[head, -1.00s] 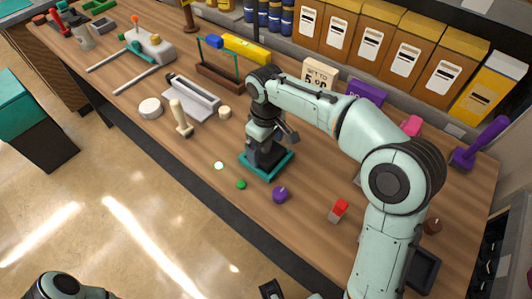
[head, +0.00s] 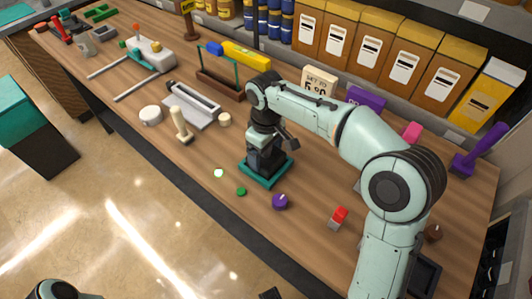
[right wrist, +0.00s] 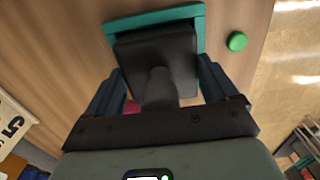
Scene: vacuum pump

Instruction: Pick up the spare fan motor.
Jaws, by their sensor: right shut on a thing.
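The spare fan motor appears to be the dark block with a round shaft (right wrist: 165,60) in the right wrist view. It sits on a teal square base (right wrist: 125,23). In the head view the base (head: 278,180) shows near the table's front edge, with the motor mostly hidden by my right gripper (head: 264,150). That gripper points down over it. In the wrist view its two fingers (right wrist: 160,88) stand on either side of the motor, shut on it. A dark tip at the bottom edge of the head view may be my left gripper (head: 270,294); its jaws do not show.
A green button (head: 241,191), a purple knob (head: 280,202) and a red-topped block (head: 338,218) are close by. Orange boxes (head: 345,45) line the back. Bare wood shows in front.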

